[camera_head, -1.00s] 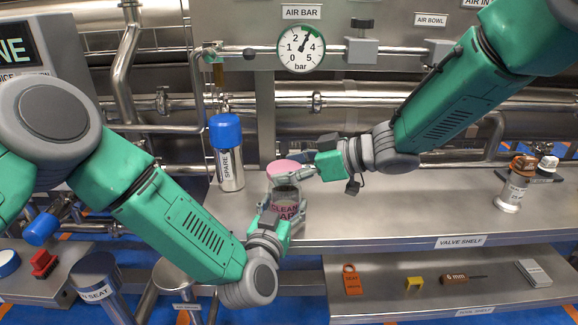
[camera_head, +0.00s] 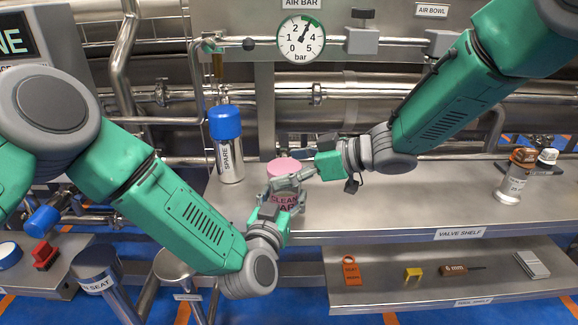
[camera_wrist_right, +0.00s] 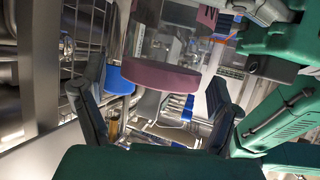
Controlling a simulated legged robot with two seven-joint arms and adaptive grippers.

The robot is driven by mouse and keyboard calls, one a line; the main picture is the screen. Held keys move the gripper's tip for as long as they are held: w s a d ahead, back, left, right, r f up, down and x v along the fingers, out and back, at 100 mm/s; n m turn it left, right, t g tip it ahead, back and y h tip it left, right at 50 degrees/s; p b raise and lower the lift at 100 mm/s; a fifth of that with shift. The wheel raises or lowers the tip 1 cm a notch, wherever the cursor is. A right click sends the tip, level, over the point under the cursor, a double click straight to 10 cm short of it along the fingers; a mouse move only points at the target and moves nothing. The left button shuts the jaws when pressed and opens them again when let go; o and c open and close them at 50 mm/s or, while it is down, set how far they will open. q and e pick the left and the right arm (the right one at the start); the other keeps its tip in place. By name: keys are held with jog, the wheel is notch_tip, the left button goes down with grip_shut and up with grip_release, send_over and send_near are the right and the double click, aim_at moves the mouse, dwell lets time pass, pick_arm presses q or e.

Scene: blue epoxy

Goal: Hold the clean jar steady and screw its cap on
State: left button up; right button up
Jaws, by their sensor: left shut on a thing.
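In the right wrist view the pink cap (camera_wrist_right: 165,78) lies between the right gripper's two spread fingers (camera_wrist_right: 158,105), with gaps on both sides.
A blue-capped SPARE bottle (camera_head: 229,160) stands behind left of the jar. A lower shelf (camera_head: 380,292) holds an orange tag, a yellow block and a tool.

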jog(key=shift+v, duration=2.5)
jog(key=v, duration=1.2)
jog(key=shift+d, duration=0.1)
